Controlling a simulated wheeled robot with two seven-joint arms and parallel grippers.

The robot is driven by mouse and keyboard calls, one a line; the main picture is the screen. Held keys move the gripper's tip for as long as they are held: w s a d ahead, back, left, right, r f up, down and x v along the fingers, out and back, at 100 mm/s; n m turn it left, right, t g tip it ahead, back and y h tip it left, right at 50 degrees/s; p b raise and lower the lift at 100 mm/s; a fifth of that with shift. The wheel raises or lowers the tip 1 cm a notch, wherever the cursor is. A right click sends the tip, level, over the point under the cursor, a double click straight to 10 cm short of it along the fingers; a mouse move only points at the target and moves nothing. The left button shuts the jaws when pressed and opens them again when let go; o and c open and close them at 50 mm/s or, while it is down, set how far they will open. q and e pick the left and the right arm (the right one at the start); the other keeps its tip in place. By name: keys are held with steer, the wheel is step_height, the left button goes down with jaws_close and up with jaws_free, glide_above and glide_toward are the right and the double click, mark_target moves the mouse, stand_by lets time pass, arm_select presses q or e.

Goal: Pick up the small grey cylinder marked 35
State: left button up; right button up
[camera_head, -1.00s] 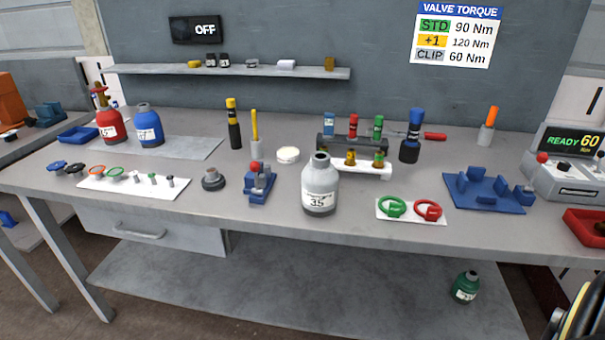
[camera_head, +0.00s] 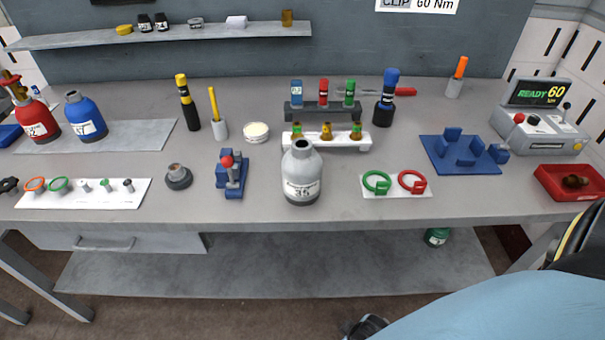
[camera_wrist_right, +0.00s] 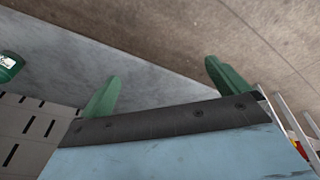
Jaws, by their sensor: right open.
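The small grey cylinder marked 35 (camera_head: 301,178) stands upright on the workbench (camera_head: 330,212), near its front edge in the middle of the head view. Its neck is bare and open at the top. My right gripper (camera_wrist_right: 160,82) shows in the right wrist view with its two green fingers wide apart and nothing between them. It is low, over the floor and lower shelf, away from the grey cylinder. In the head view my right arm fills the lower right corner. My left gripper is in neither view.
A blue clamp (camera_head: 232,175) stands left of the cylinder. Behind it is a white rack (camera_head: 345,143) with small fittings. A white card with green and red rings (camera_head: 396,186) lies to the right. A green cylinder (camera_head: 437,237) stands on the lower shelf (camera_head: 270,265).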

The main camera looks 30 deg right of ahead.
steer(key=w+r+t+p, duration=0.1)
steer(key=w+r+p, duration=0.15)
steer(key=r, duration=0.75)
steer(key=w+r+t+p, duration=0.1)
steer(key=w+r, duration=0.2)
steer(key=r, duration=0.7)
steer(key=m+t+p, duration=0.2)
steer(key=t, duration=0.6)
glide_toward(316, 176)
steer(key=x, duration=0.2)
steer(key=shift+y, duration=0.4)
steer(key=x, duration=0.7)
steer(key=shift+w+d+f, duration=0.1)
steer(key=shift+d, duration=0.15)
steer(key=shift+a+x, duration=0.2)
steer(key=shift+x, duration=1.2)
steer(key=shift+a+x, duration=0.15)
steer(key=shift+x, duration=1.3)
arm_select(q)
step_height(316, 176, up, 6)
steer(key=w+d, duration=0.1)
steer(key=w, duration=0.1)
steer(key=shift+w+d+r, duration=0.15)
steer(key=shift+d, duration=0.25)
arm_select(e)
steer(key=c, duration=1.6)
steer(key=shift+r, duration=0.3)
steer(key=shift+c, duration=0.2)
